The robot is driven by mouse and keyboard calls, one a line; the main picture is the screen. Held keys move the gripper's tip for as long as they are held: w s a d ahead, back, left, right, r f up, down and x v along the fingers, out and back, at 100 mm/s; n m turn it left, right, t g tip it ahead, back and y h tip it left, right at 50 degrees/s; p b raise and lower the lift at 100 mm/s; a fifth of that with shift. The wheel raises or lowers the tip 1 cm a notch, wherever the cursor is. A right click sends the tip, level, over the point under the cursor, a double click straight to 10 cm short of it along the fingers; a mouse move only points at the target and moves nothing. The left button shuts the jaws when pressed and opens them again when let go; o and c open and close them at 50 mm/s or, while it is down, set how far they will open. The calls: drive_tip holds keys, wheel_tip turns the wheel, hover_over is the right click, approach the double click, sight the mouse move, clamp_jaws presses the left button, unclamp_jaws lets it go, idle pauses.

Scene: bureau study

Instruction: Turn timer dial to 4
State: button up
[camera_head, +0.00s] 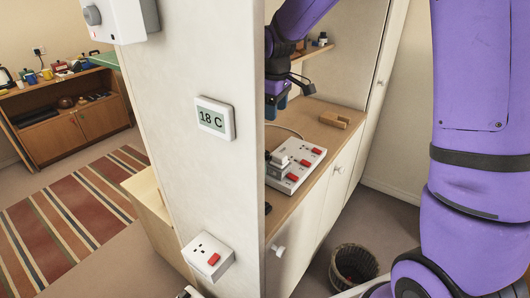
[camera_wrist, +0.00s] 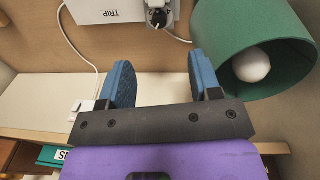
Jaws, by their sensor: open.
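In the head view, a white box with a grey round dial (camera_head: 92,15) is cut off at the top left; I cannot tell which is the timer. My gripper (camera_wrist: 161,76) is open, with its blue fingers apart and nothing between them. The knob is beyond the fingertips, apart from them. In the head view my gripper (camera_head: 277,100) is partly hidden behind the wall edge.
A green lamp (camera_wrist: 238,30) with a white bulb is close to the right finger. A power strip (camera_head: 297,166) and wooden block (camera_head: 335,119) occupy the counter. The wall edge (camera_head: 258,200) stands left of my arm.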

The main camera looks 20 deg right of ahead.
drive_tip(key=shift+n+g, duration=0.4)
drive_tip(key=shift+n, duration=0.4)
drive_tip(key=w+f, duration=0.1)
drive_tip(key=f, duration=0.5)
drive_tip(key=w+a+f, duration=0.1)
drive_tip(key=w+f, duration=0.1)
drive_tip(key=f, duration=0.4)
drive_tip(key=w+f, duration=0.1)
drive_tip(key=f, duration=0.4)
drive_tip(key=shift+w+a+f, duration=0.15)
drive_tip(key=shift+w+f, duration=0.05)
drive_tip(key=shift+f, duration=0.2)
drive_tip(key=shift+c, duration=0.5)
drive_tip(key=c, duration=0.8)
drive_tip(key=shift+c, duration=0.2)
drive_tip(key=shift+m, duration=2.9)
